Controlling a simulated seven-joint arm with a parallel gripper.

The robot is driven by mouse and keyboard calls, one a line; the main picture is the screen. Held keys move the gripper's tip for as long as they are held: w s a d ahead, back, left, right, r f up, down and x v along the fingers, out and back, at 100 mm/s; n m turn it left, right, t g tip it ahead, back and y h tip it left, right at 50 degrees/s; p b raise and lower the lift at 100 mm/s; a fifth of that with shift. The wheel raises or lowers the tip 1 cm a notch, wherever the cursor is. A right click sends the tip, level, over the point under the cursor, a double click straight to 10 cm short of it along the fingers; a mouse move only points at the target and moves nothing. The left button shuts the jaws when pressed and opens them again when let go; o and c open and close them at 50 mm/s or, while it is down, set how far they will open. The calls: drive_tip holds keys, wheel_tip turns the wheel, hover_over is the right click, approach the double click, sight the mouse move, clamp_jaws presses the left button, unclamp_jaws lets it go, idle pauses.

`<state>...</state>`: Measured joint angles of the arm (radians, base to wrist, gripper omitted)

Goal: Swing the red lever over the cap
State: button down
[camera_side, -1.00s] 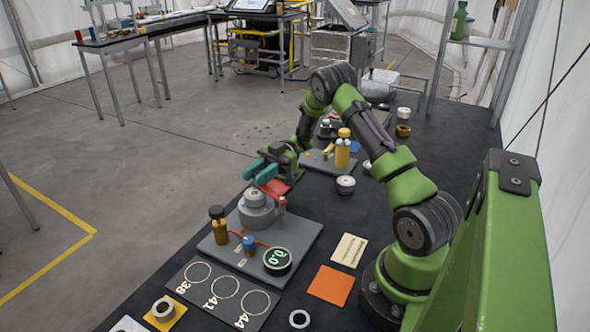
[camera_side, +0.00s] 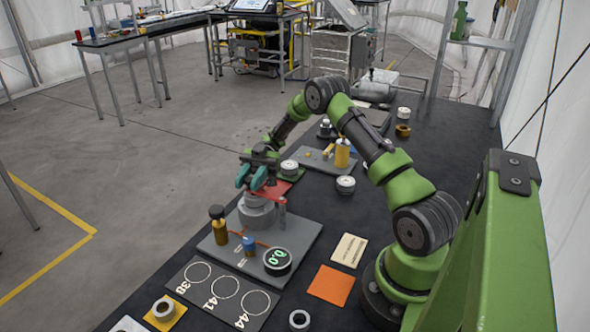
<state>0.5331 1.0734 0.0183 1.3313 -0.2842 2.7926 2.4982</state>
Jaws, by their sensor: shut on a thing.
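A grey round pot (camera_side: 256,214) with a pale cap stands on the grey base plate (camera_side: 300,240). The red lever (camera_side: 266,196) reaches left from a short post (camera_side: 282,211) beside the pot. My gripper (camera_side: 252,184), with teal fingers pointing down, is above the pot at the lever's free end. It is shut on the red lever; the grip itself is small and partly hidden. The fingers cover much of the cap, and I cannot tell whether the lever touches it.
An orange square (camera_side: 331,285) and a cream card (camera_side: 349,250) lie to the right.

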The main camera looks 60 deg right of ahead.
drive_tip(key=shift+a, duration=0.1)
drive_tip(key=c, duration=1)
unclamp_jaws()
drive_tip(key=shift+v, duration=3.75)
